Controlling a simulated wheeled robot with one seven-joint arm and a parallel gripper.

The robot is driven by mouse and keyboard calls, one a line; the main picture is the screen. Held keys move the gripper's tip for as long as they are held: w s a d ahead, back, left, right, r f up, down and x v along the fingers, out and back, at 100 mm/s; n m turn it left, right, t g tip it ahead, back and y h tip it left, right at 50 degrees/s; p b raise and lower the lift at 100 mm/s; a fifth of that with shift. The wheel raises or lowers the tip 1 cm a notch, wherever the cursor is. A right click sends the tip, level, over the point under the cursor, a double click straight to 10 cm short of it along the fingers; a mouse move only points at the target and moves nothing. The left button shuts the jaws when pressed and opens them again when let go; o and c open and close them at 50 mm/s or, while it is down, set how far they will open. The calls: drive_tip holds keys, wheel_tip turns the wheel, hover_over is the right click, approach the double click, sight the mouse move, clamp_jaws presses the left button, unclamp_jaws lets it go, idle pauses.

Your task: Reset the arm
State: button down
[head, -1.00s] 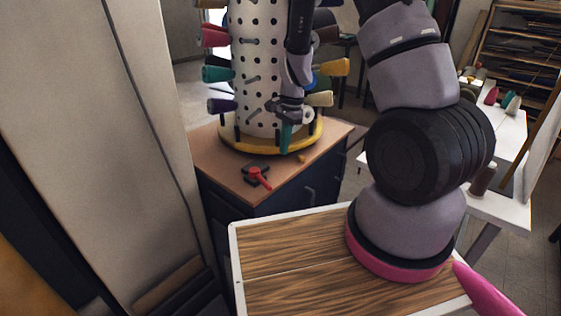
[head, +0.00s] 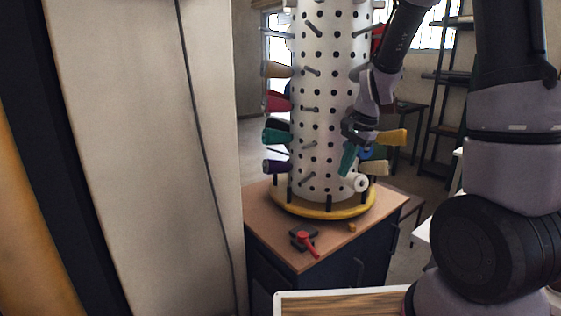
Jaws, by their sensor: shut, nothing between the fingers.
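My gripper (head: 347,160) is in front of the right side of the white pegged tower (head: 322,100). It points down and slightly left, with teal at its fingertips. The fingers are shut and I see nothing held. Its tip is above the yellow ring (head: 300,207) at the tower's foot. My arm comes down to it from the upper right, and its thick links fill the right of the view. Whether the gripper touches the tower cannot be told.
Coloured spools, including a teal one (head: 277,136) and a yellow one (head: 392,137), stick out from the tower. A red-handled device (head: 305,239) lies on the brown cabinet top (head: 262,215). A beige panel (head: 140,150) stands close on the left.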

drive_tip(key=s+d+r+n+t, duration=0.2)
drive_tip(key=s+r+n+t, duration=0.1)
drive_tip(key=s+r, duration=0.5)
drive_tip(key=s+d+r+n+t, duration=0.2)
drive_tip(key=s+r+n+t, duration=0.1)
drive_tip(key=s+r, duration=0.6)
wheel_tip(320, 180, up, 4)
drive_tip(key=shift+d+r+n+h, duration=0.25)
drive_tip(key=shift+d+n+h, duration=0.05)
drive_tip(key=shift+h, duration=0.1)
